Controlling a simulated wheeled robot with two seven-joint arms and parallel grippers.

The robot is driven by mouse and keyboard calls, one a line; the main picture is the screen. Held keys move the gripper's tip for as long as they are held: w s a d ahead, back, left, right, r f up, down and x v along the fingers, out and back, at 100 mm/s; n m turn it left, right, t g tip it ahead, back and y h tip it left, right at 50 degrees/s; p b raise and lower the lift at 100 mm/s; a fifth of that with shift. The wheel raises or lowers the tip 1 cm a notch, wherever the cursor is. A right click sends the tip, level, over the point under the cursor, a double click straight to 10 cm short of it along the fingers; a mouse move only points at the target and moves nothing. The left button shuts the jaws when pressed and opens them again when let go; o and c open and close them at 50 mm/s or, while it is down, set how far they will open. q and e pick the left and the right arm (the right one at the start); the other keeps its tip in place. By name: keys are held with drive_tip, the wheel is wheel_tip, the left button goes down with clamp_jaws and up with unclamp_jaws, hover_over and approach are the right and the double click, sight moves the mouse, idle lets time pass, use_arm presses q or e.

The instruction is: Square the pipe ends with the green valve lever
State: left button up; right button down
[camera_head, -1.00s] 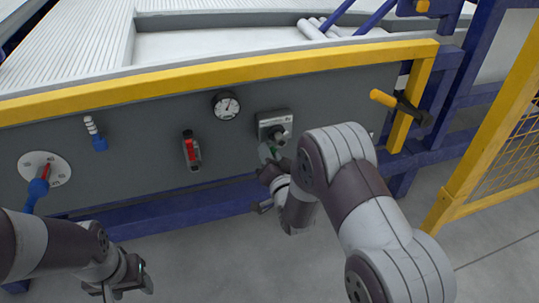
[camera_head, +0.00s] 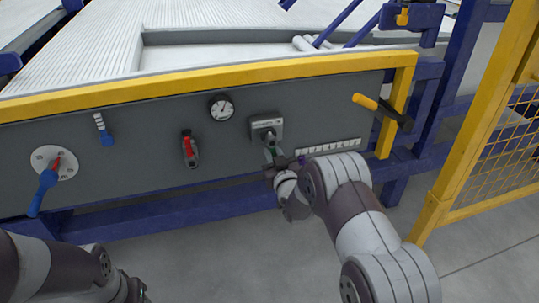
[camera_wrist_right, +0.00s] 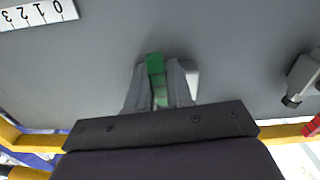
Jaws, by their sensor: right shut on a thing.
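The green valve lever (camera_head: 272,152) hangs below its grey valve block on the dark panel. In the right wrist view the green lever (camera_wrist_right: 156,78) stands between the two grey fingers of my right gripper (camera_wrist_right: 162,88). My right gripper (camera_head: 276,163) is shut on the lever in the head view, its fingers partly hidden. Light pipe ends (camera_head: 303,43) show in the trough behind the yellow rail; most of the pipes are out of view. My left gripper (camera_head: 136,290) is low at the bottom edge, away from the panel, its fingers cut off.
The panel also carries a blue lever (camera_head: 47,179), a red-handled switch (camera_head: 189,146), a round gauge (camera_head: 221,107) and a white scale strip (camera_head: 331,147). A yellow mesh fence (camera_head: 437,200) stands further right.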

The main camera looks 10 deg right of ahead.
drive_tip(key=shift+d+r+n+p, duration=0.2)
drive_tip(key=shift+d+n, duration=0.25)
drive_tip(key=shift+n, duration=0.7)
drive_tip(key=shift+d+r+n+p, duration=0.1)
drive_tip(key=shift+d+n+p, duration=0.25)
drive_tip(key=shift+n, duration=0.75)
drive_tip(key=shift+d+r+n+p, duration=0.2)
drive_tip(key=shift+d+n, duration=0.3)
drive_tip(key=shift+n, duration=0.65)
drive_tip(key=c, duration=1.1)
unclamp_jaws()
drive_tip(key=s+p, duration=0.5)
drive_tip(key=s, duration=0.7)
drive_tip(key=shift+s+d, duration=0.25)
drive_tip(key=shift+s, duration=0.1)
